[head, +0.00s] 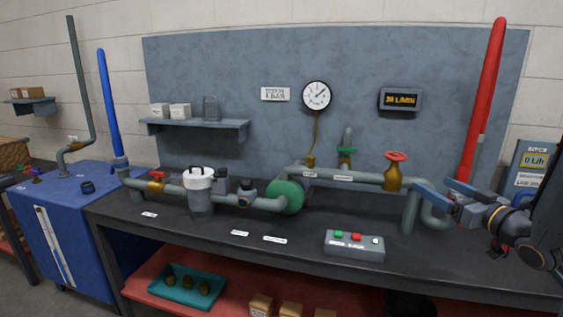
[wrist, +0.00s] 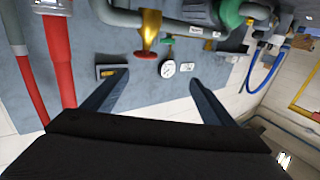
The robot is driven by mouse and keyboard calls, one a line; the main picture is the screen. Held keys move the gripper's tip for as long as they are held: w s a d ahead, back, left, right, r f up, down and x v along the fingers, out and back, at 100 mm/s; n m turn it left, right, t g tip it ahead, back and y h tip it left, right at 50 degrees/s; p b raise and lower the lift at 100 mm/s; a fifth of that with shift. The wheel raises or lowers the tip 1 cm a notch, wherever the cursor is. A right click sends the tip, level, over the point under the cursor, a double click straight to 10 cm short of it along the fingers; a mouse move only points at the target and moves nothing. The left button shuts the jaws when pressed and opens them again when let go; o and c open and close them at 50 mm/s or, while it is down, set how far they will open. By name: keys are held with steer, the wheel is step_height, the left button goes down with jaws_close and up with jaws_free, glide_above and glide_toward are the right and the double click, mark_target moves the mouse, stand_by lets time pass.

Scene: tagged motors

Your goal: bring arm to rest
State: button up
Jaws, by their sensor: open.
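My gripper (head: 440,190) is at the right end of the bench in the head view, beside the grey pipe and in front of the foot of the red pipe (head: 485,95). Its two blue-grey fingers are spread apart. In the wrist view my gripper (wrist: 155,100) shows both fingers wide apart with nothing between them but the distant wall panel. That view is turned upside down. My arm comes in from the right edge of the head view. Whether a finger touches the pipe, I cannot tell.
The dark bench (head: 300,240) carries a pipe run with a brass valve (head: 393,175), a green pump (head: 286,197) and a white-topped filter (head: 200,190). A button box (head: 354,246) stands at the front. A blue cabinet (head: 65,225) is at left. The bench front is mostly clear.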

steer(key=s+a+f+m+g+h, duration=0.2)
steer(key=a+f+m+g+h, duration=0.1)
steer(key=a+f+g+h, duration=0.55)
steer(key=s+a+f+g+y, duration=0.1)
steer(key=s+a+f+g, duration=0.2)
steer(key=s+a, duration=0.3)
steer(key=s+a+f+g+y, duration=0.2)
steer(key=s+a+g, duration=0.3)
steer(key=s, duration=1)
steer(key=shift+s+a+f, duration=0.35)
steer(key=shift+a+f, duration=0.4)
steer(key=shift+a, duration=0.5)
stand_by(3.8)
